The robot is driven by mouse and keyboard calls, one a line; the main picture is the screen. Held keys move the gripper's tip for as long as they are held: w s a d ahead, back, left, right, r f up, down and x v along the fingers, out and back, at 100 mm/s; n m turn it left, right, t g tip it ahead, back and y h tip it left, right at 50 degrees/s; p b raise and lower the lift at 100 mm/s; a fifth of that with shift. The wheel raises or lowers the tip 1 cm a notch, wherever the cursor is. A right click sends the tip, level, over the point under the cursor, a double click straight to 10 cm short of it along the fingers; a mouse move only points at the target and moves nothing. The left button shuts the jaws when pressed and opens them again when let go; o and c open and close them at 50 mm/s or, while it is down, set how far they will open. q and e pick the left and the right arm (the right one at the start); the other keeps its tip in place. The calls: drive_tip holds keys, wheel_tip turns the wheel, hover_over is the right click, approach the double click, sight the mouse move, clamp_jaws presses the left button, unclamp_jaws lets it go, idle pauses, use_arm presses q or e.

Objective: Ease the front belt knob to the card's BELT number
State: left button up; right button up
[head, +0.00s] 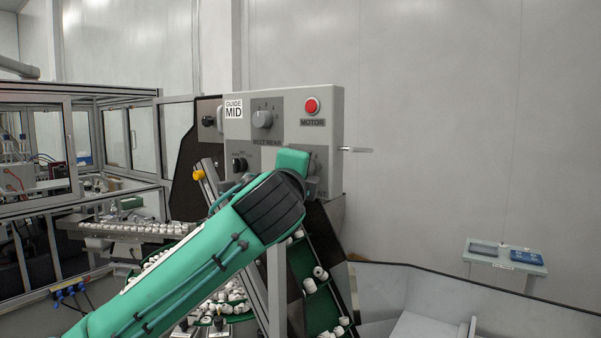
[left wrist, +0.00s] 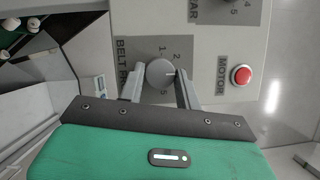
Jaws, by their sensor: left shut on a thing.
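The front belt knob (left wrist: 159,73) is a round grey knob on a dark grey dial plate in the left wrist view, partly labelled "BELT FR". My left gripper (left wrist: 161,78) has one finger on each side of it and is shut on it. A light pointer line on the knob points to the right in that view. Dial digits, including 1 and 2, show beside the knob; the exact setting is hard to read. In the head view my left arm hides this knob. A white card (head: 234,109) reads "GUIDE MID"; no BELT number is readable on it.
The control box (head: 335,130) also carries a rear belt knob (head: 262,119), a red MOTOR button (head: 312,105) and a black knob (head: 239,164). A green belt (head: 318,305) with white caps runs below. A small stand with a blue item (head: 526,256) is at right.

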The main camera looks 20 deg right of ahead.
use_arm(q)
drive_tip(key=o, duration=1)
drive_tip(key=b+v, duration=0.5)
drive_tip(key=v, duration=0.8)
drive_tip(key=shift+s+a+b, duration=0.25)
drive_tip(key=shift+s+b, duration=0.05)
drive_tip(key=shift+b, duration=0.05)
drive_tip(key=shift+w+f, duration=0.1)
drive_tip(key=shift+f, duration=0.05)
